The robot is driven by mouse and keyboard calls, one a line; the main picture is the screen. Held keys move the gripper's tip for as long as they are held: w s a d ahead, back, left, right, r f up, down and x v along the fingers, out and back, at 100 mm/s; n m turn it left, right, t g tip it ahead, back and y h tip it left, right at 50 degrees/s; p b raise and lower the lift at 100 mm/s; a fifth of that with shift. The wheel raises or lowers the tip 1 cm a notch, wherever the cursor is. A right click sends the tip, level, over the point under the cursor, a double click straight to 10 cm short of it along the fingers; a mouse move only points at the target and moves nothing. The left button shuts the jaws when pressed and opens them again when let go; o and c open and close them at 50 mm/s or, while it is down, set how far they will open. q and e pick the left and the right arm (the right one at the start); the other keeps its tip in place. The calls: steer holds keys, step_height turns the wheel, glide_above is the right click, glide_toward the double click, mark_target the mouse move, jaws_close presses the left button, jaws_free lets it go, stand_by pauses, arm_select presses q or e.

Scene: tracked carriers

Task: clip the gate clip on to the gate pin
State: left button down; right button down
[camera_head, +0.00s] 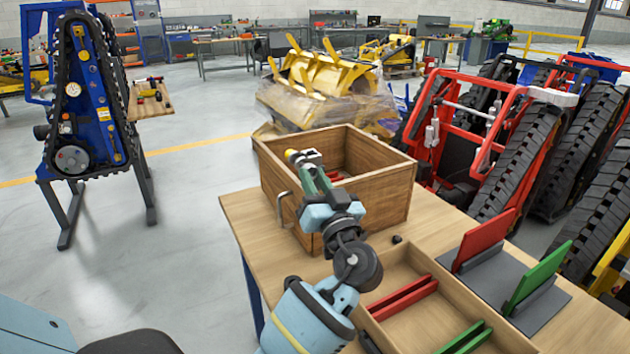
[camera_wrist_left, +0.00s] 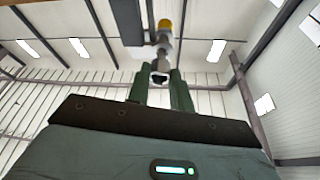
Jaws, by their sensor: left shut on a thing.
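My left gripper (camera_head: 311,170) reaches up over the near left part of an open wooden crate (camera_head: 384,190). It is shut on a small pale metal piece with a yellow end, which I take to be the gate clip (camera_head: 292,155). In the left wrist view the left gripper (camera_wrist_left: 161,76) has its two green fingers on either side of the clip (camera_wrist_left: 163,40), whose yellow end points away from the palm. I cannot pick out the gate pin in either view. My right gripper is not in view.
The crate stands on a wooden table (camera_head: 243,207). A shallow tray (camera_head: 452,291) holds red and green strips. Beside it, red (camera_head: 484,238) and green (camera_head: 538,277) panels stand on grey bases.

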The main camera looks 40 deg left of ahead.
arm_select(q)
steer(key=shift+w+a, duration=0.1)
steer(key=shift+a, duration=0.2)
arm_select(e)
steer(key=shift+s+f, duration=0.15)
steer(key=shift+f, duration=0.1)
arm_select(q)
steer(key=c, duration=1.2)
jaws_free()
steer(key=shift+o, duration=0.2)
steer(key=b+v, duration=0.2)
steer(key=v, duration=0.5)
steer(key=shift+d, duration=0.3)
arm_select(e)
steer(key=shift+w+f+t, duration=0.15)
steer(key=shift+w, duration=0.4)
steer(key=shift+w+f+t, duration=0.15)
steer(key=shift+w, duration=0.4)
arm_select(q)
steer(key=shift+f, duration=0.2)
